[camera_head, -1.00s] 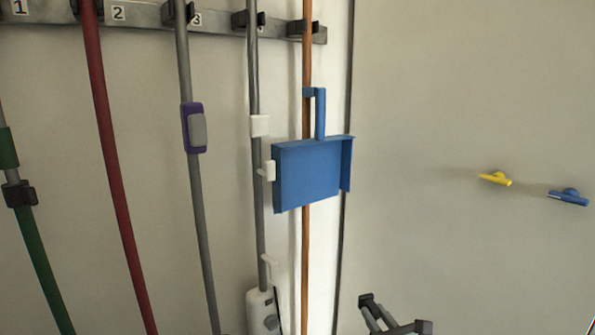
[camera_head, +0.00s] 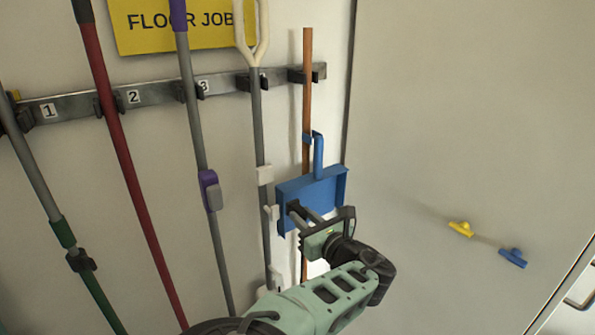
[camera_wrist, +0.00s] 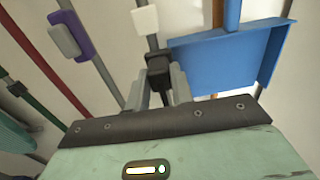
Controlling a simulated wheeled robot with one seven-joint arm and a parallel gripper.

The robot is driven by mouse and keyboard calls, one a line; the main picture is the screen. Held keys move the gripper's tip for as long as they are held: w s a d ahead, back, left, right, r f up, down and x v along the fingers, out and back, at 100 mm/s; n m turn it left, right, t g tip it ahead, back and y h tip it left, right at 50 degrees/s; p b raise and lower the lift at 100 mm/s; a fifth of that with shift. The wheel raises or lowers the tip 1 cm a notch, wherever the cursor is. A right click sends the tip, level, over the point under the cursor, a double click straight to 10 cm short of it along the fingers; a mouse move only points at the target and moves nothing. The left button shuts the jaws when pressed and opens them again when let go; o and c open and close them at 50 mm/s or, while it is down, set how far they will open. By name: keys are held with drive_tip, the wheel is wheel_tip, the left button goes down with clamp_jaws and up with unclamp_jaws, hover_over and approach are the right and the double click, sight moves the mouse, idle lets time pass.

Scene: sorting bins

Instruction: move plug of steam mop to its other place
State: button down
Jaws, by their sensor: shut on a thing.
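The steam mop is the grey pole (camera_head: 257,125) with a cream loop handle (camera_head: 252,40), hanging fourth along the wall rail. It carries a white clip (camera_head: 264,174) and a white hook (camera_head: 271,212); its lower body is mostly hidden behind my arm. My gripper (camera_head: 300,213) is in front of the blue dustpan's lower left part, beside the pole. In the wrist view, my gripper (camera_wrist: 158,82) is shut on a small black block, the plug (camera_wrist: 158,66), with a dark cord or stem below it. The plug shows close to the pole; I cannot tell if they touch.
The blue dustpan (camera_head: 312,190) hangs on an orange-brown pole (camera_head: 307,80) just right of the steam mop. A purple-clipped grey pole (camera_head: 196,120) and a red pole (camera_head: 125,150) hang left. The door panel on the right holds yellow (camera_head: 461,228) and blue handles (camera_head: 513,257).

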sight(298, 212)
drive_tip(key=r, duration=0.1)
drive_tip(key=a+r+p, duration=0.1)
drive_tip(key=r, duration=0.2)
drive_tip(key=shift+w+a+r+p, duration=0.2)
drive_tip(key=shift+a+p, duration=0.1)
drive_tip(key=shift+p, duration=0.1)
drive_tip(key=shift+x, duration=2.95)
drive_tip(key=shift+s+a+b, duration=0.1)
drive_tip(key=shift+b, duration=0.35)
drive_tip(key=shift+b+x, duration=0.5)
drive_tip(key=shift+x, duration=0.6)
drive_tip(key=c, duration=1.1)
unclamp_jaws()
drive_tip(key=shift+c, duration=0.2)
